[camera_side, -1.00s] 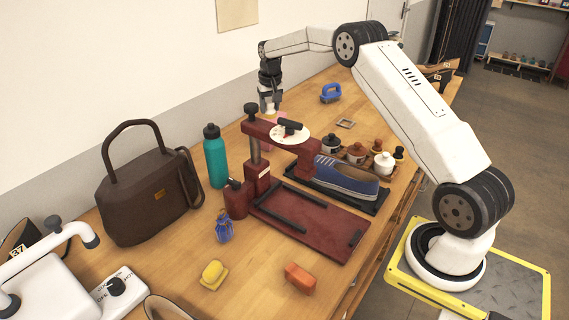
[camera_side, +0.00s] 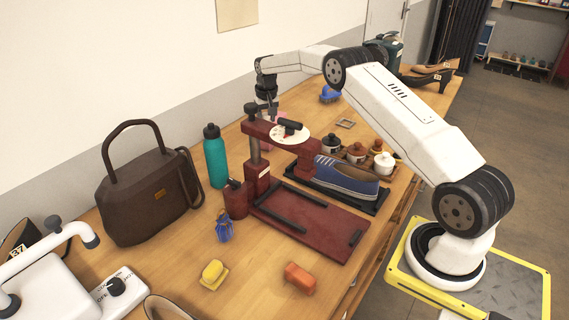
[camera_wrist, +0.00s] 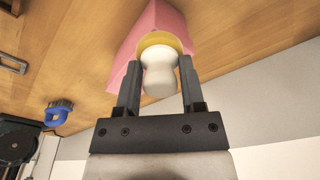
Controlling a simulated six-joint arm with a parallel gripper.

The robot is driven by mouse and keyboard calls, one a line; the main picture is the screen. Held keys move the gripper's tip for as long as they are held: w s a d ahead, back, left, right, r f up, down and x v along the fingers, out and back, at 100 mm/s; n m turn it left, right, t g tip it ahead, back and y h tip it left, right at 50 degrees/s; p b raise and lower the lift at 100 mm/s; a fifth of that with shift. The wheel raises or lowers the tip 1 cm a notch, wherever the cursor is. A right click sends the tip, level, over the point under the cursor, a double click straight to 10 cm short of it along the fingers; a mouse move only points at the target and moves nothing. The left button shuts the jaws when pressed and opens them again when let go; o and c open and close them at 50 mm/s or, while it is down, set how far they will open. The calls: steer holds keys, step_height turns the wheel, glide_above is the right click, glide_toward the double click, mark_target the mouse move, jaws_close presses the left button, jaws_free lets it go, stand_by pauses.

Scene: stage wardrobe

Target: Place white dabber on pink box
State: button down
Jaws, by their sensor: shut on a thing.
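The white dabber (camera_wrist: 159,78), with a yellow pad on its far end, is held between the two fingers of my gripper (camera_wrist: 158,70) in the wrist view. The pink box (camera_wrist: 124,62) lies beyond it, and the pad overlaps the box in that view. I cannot tell whether pad and box touch. In the side view my gripper (camera_side: 271,110) is low behind the dark red press, its fingertips and the dabber hidden. Only a small part of the pink box (camera_side: 266,147) shows behind the press there.
The dark red press (camera_side: 285,138) with a white disc stands in front of my gripper. A teal bottle (camera_side: 215,160) and brown handbag (camera_side: 146,195) are left of it. A blue brush (camera_side: 330,94) lies behind right. A blue shoe (camera_side: 345,178) and several jars (camera_side: 357,152) are to the right.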

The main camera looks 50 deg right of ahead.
steer(key=shift+f, duration=0.45)
steer(key=shift+f, duration=0.1)
steer(key=shift+c, duration=1)
jaws_free()
step_height(320, 180, up, 12)
steer(key=s, duration=0.1)
steer(key=shift+a, duration=0.45)
steer(key=shift+s, duration=0.1)
